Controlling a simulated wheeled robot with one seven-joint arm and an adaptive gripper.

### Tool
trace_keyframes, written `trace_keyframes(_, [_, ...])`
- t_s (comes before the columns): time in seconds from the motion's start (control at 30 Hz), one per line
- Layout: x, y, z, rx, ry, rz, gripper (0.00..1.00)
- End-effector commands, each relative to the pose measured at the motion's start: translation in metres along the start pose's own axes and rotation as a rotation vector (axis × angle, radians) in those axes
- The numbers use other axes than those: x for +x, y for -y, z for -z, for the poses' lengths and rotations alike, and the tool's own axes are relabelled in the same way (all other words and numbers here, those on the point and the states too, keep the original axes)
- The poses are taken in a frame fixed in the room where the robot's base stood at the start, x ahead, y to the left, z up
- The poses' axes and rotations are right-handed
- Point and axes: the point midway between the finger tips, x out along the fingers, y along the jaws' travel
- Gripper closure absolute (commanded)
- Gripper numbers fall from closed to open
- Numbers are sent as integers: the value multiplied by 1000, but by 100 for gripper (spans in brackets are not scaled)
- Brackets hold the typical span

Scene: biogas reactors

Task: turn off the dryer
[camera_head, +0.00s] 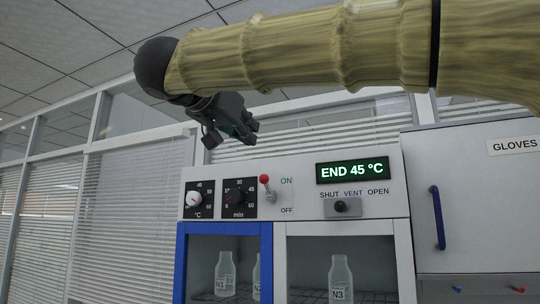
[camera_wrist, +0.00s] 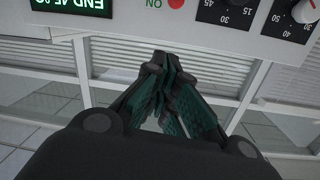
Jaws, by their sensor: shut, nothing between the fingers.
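The dryer (camera_head: 300,206) is a white cabinet with a control panel on top. Its toggle switch (camera_head: 268,187) has a red tip pointing up, beside the ON label, with OFF printed below. The display (camera_head: 352,170) reads "END 45 °C". My gripper (camera_head: 248,134) is above and left of the switch, apart from the panel. In the wrist view, my gripper (camera_wrist: 162,58) has its fingers together with nothing between them. The red switch tip (camera_wrist: 176,3) shows there at the top edge, just beyond the fingertips; the rest of the switch is out of that view.
Two dials, for °C (camera_head: 197,199) and minutes (camera_head: 239,198), sit left of the switch. A vent knob (camera_head: 340,206) is to the right. Bottles (camera_head: 340,280) stand behind the dryer's front. A gloves cabinet (camera_head: 480,200) adjoins on the right.

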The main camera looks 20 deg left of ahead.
Motion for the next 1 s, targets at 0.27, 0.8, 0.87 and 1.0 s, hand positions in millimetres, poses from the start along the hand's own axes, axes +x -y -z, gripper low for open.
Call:
trace_keyframes(0.27, [1, 0, 0, 1, -1, 1, 100])
trace_keyframes(0.8, [67, 0, 3, 2, 1, 0, 100])
trace_keyframes(0.87, [76, 0, 3, 2, 1, 1, 100])
trace_keyframes(1.0, [96, 0, 3, 2, 0, 1, 100])
